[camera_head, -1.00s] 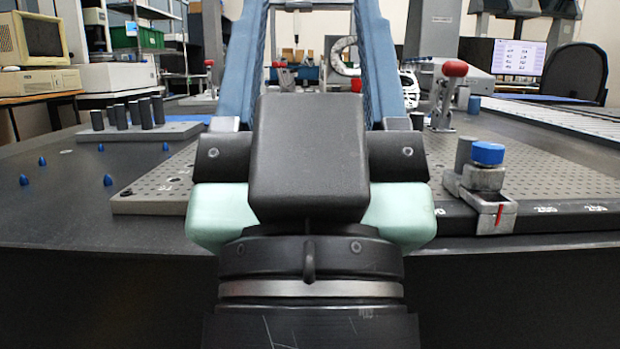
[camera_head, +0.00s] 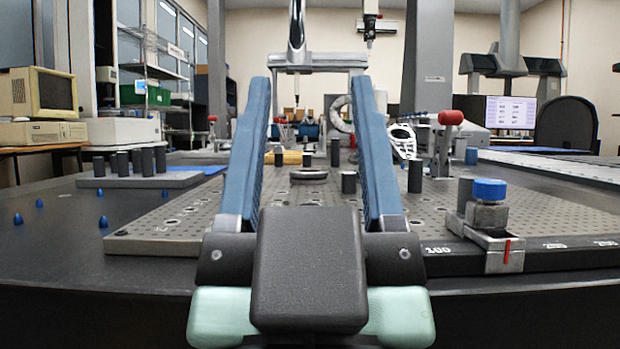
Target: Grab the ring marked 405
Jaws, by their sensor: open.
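My gripper (camera_head: 309,84) is in the middle of the view, its two blue fingers wide apart and empty, reaching forward over the perforated plate. A flat, dark-edged ring (camera_head: 308,174) lies on the plate, seen between the fingers. A larger pale ring (camera_head: 341,113) stands upright farther back, partly hidden by the right finger. No 405 marking can be read on either ring, so I cannot tell which one bears it.
The perforated plate (camera_head: 170,225) has dark posts (camera_head: 415,176) and a red-knobbed clamp (camera_head: 447,140). A blue-capped block (camera_head: 488,205) sits at its front right edge. A rack of dark cylinders (camera_head: 135,178) and several blue cones (camera_head: 103,221) are at left.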

